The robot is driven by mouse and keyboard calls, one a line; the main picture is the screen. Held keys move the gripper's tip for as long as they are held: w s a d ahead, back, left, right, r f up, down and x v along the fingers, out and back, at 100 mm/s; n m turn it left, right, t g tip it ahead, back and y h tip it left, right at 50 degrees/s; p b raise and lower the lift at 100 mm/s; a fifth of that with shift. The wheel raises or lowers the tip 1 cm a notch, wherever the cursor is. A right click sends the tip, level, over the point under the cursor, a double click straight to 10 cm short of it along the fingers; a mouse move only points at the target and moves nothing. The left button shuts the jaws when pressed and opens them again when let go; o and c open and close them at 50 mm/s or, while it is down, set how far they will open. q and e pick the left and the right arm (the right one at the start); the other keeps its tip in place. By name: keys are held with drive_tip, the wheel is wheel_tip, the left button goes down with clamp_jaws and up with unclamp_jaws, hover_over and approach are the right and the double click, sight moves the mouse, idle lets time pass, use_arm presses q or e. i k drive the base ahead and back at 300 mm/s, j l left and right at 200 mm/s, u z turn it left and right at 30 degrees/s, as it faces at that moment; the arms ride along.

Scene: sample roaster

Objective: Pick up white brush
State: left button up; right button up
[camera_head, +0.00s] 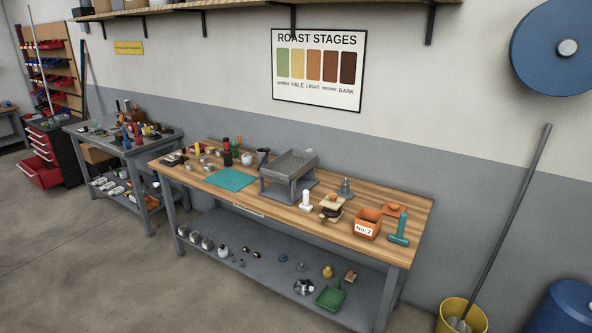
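A small white upright object (306,201), which looks like the white brush, stands on the wooden workbench (232,207). It is in front of the right end of the grey metal stand with a tray (289,173). A wooden piece with a dark item (330,208) is close to its right. The white object is small in the picture, so its bristles cannot be made out. Neither of my grippers is in view.
An orange bin marked No. 2 (367,224) and a teal tool (399,231) stand at the bench's right end. A teal mat (231,179) lies left of the stand. A yellow bucket (462,316) stands on the floor at right. The floor in front is clear.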

sight(305, 206)
drive_tip(key=i+j+z, duration=0.1)
drive_tip(key=z, duration=0.3)
drive_tip(key=i+j+z, duration=0.1)
drive_tip(key=z, duration=0.3)
drive_tip(key=i+j+z, duration=0.1)
drive_tip(key=z, duration=0.35)
